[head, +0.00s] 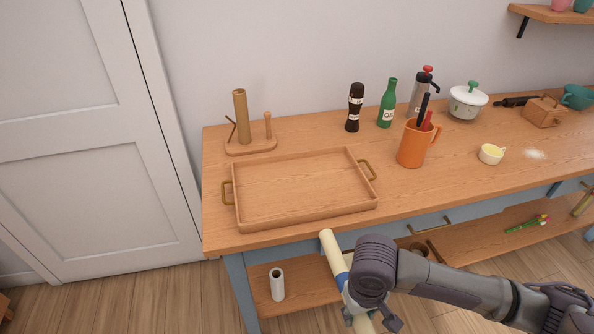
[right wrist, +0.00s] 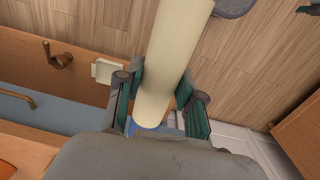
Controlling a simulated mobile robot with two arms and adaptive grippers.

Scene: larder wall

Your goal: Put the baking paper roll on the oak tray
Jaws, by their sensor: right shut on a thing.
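The oak tray (head: 300,213) lies on the wooden counter, left of the middle in the head view. It is empty, with a brass handle at each end. The baking paper roll (head: 331,251) is a long cream cylinder with a blue band. My right gripper (head: 352,300) is shut on it and holds it in front of the counter's front edge, nearer to me than the tray. In the right wrist view the roll (right wrist: 172,62) runs between the two fingers of my gripper (right wrist: 160,98). My left gripper does not show.
A wooden paper holder (head: 250,143) stands behind the tray. An orange mug with utensils (head: 412,147), a dark pepper mill (head: 354,108) and a green bottle (head: 387,104) stand to its right. A white roll (head: 277,284) stands on the lower shelf.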

